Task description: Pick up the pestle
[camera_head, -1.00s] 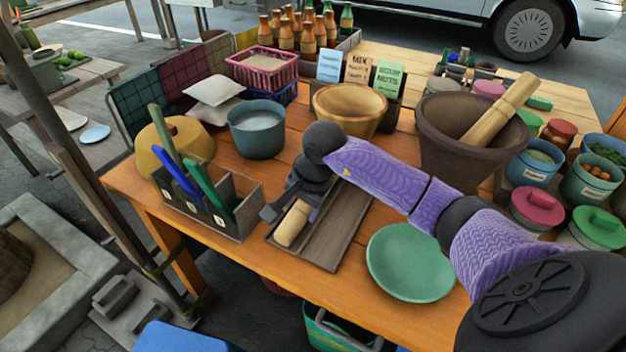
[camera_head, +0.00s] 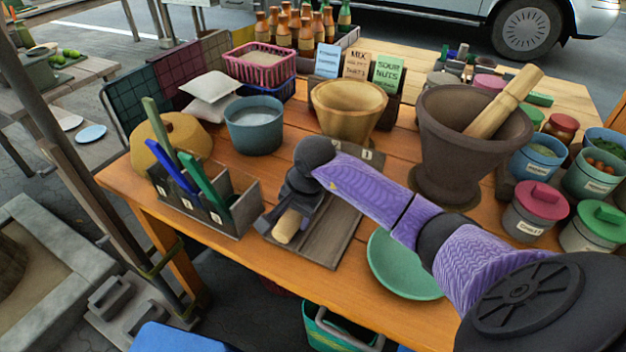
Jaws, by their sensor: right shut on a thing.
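A light wooden pestle (camera_head: 287,227) lies at the wooden tray (camera_head: 327,240) near the table's front edge. Only its near end shows; the rest is hidden under my right gripper. My right gripper (camera_head: 283,214) points down over the tray and is shut on the pestle. Whether the pestle touches the tray is hard to tell. A second pestle (camera_head: 503,102) leans in the large dark clay mortar (camera_head: 470,150) at the right. My left gripper is not in view.
A grey divided holder (camera_head: 205,205) with coloured handles stands left of the tray. A green plate (camera_head: 400,265) lies to its right, partly under my right arm. A wooden bowl (camera_head: 347,112) and a blue pot (camera_head: 254,130) stand behind. Lidded jars (camera_head: 535,212) crowd the right.

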